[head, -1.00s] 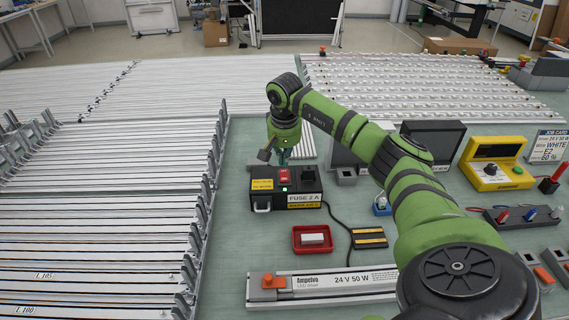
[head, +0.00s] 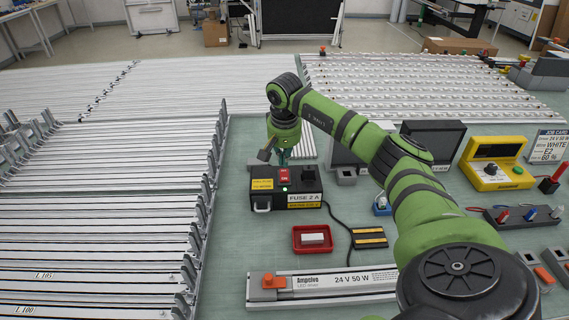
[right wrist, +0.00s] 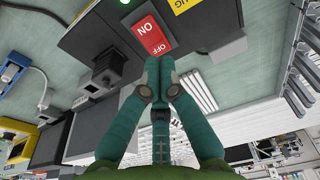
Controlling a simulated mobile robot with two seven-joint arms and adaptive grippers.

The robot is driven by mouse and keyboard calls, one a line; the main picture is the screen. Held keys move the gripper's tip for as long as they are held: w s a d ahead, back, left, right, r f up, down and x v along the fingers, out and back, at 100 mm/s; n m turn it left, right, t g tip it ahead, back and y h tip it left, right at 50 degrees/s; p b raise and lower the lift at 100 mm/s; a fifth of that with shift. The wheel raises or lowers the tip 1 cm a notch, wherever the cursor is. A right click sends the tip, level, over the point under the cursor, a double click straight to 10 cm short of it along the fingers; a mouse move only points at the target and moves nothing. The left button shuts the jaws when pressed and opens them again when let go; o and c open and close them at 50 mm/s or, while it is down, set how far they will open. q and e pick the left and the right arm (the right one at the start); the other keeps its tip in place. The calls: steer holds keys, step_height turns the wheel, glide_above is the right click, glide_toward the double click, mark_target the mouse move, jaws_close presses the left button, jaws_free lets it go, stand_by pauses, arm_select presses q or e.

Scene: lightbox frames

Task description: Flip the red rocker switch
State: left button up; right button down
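The red rocker switch (head: 284,174) sits on top of a black fuse box (head: 312,185) in the head view. In the right wrist view the switch (right wrist: 149,32) shows the words ON and OFF. My right gripper (head: 283,161) is just behind the switch, pointing down. In the right wrist view its two teal fingers (right wrist: 160,62) are together with nothing between them. Their tips are at the OFF end of the switch; I cannot tell if they touch. A green lamp (head: 285,188) glows in front of the switch. My left gripper is not in view.
A red tray (head: 297,249) with a white piece and a black-and-yellow block (head: 369,238) lie in front of the box. A yellow instrument (head: 493,163) stands to the right. Rows of white rails (head: 100,230) fill the left.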

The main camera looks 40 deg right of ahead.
mark_target(284, 172)
steer(key=shift+f+b, duration=0.35)
steer(key=shift+f, duration=0.3)
steer(key=shift+s+f+b, duration=0.1)
steer(key=shift+f+b, duration=0.5)
steer(key=shift+f, duration=0.3)
stand_by(0.4)
steer(key=shift+r+p, duration=0.8)
steer(key=shift+r, duration=0.05)
steer(key=shift+r+p, duration=2.05)
steer(key=shift+r, duration=0.65)
steer(key=shift+f, duration=0.1)
